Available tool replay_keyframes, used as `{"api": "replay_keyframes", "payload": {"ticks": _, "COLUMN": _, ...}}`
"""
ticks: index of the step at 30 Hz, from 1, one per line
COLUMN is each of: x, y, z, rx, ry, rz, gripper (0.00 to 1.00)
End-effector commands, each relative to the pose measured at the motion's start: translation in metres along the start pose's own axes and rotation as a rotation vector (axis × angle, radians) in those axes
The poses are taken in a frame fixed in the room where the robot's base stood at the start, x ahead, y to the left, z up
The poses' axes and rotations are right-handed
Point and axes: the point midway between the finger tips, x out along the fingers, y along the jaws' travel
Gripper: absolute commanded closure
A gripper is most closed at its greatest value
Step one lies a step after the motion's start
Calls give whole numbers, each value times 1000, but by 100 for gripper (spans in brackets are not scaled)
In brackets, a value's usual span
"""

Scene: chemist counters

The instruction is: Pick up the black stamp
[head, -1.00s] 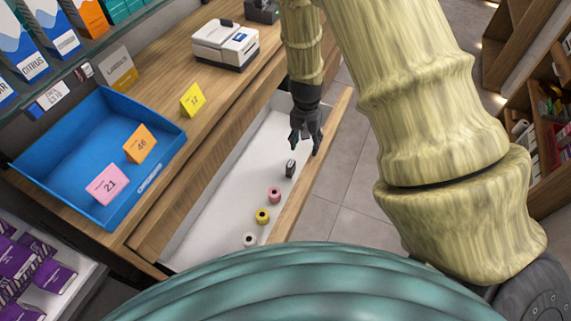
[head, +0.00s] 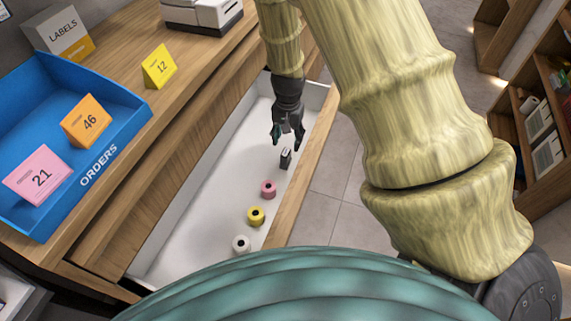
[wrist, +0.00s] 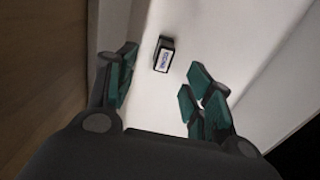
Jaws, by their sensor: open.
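The black stamp (head: 286,158) lies in the white drawer, near its right wall in the head view. In the wrist view the stamp (wrist: 163,54) shows a pale label with dark lettering and sits ahead of the fingers, between their lines. My gripper (head: 288,140) is open and empty, pointing down into the drawer just above the stamp. Its green-padded fingers (wrist: 160,88) are spread apart in the wrist view, and the stamp is not between the pads. Nothing hides the stamp in the wrist view.
A blue tray (head: 130,120) and a yellow card (head: 159,67) stand on the counter. The drawer's left side is clear.

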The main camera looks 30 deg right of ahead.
Motion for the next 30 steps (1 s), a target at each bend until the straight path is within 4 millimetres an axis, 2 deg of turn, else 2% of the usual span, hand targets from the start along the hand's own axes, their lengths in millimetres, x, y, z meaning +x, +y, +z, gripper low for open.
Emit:
{"api": "replay_keyframes", "payload": {"ticks": 5, "x": 12, "y": 1, "z": 0, "rx": 1, "ry": -2, "rz": 1, "gripper": 48}}
{"api": "replay_keyframes", "payload": {"ticks": 15, "x": 55, "y": 0, "z": 0, "rx": 2, "ry": -1, "rz": 1, "gripper": 48}}
{"api": "replay_keyframes", "payload": {"ticks": 23, "x": 70, "y": -3, "z": -2, "rx": 0, "ry": 0, "rz": 0, "gripper": 48}}
{"api": "replay_keyframes", "payload": {"ticks": 30, "x": 102, "y": -8, "z": -5, "rx": 3, "ry": -2, "rz": 0, "gripper": 48}}
